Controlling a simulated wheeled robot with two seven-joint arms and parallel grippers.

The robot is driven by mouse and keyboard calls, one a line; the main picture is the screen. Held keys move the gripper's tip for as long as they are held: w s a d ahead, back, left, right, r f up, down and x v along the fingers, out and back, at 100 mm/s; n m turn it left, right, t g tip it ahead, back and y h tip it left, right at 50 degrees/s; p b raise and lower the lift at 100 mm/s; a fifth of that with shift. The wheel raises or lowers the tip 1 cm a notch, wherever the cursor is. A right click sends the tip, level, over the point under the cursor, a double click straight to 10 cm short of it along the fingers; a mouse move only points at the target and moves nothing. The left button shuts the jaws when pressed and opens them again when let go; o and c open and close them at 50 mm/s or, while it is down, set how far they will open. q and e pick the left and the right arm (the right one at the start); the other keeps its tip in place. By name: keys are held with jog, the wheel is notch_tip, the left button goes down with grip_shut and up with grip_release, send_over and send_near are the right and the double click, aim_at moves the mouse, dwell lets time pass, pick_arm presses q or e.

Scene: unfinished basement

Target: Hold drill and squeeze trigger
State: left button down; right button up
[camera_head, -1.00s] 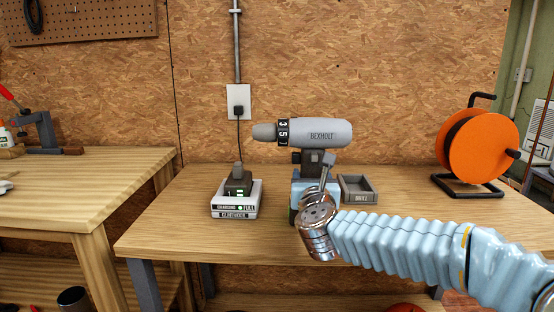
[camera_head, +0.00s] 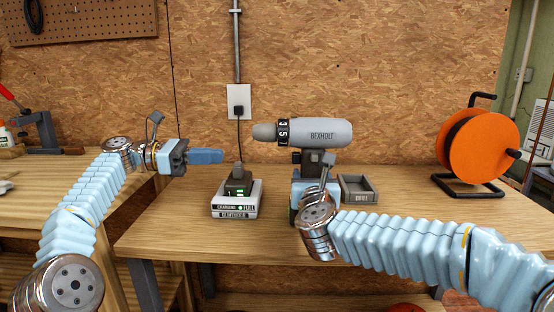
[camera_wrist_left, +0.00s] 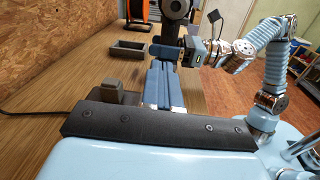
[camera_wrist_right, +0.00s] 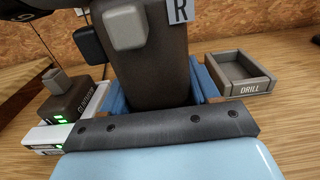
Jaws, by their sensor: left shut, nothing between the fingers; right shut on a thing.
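The grey drill (camera_head: 330,131), marked BEXHOLT, is upright above the bench, its chuck pointing left. My right gripper (camera_head: 312,180) is shut around its dark handle; the right wrist view shows the handle (camera_wrist_right: 160,70) between the blue fingers. My wrist hides the drill's lower end, so I cannot tell whether it touches the bench. A light grey block (camera_wrist_right: 125,27), perhaps the trigger, protrudes from the handle above the fingers, with a dark block beside it. My left gripper (camera_head: 207,156) is shut and empty, left of the drill and apart from it, pointing right.
A charger with a battery (camera_head: 236,198) stands on the bench (camera_head: 165,235) between my left gripper and the drill, its cord running to a wall outlet. A grey DRILL tray (camera_head: 358,189) is right of the drill. An orange cable reel (camera_head: 480,145) stands at the right.

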aim_at(296, 158)
pick_arm(q)
jog(key=shift+s+d+g, duration=0.45)
jog(key=shift+d+g, duration=0.05)
jog(key=shift+g, duration=0.3)
jog(key=shift+d, duration=0.1)
jog(key=d, duration=1.3)
jog(key=shift+d, duration=0.4)
jog(key=shift+f, duration=0.1)
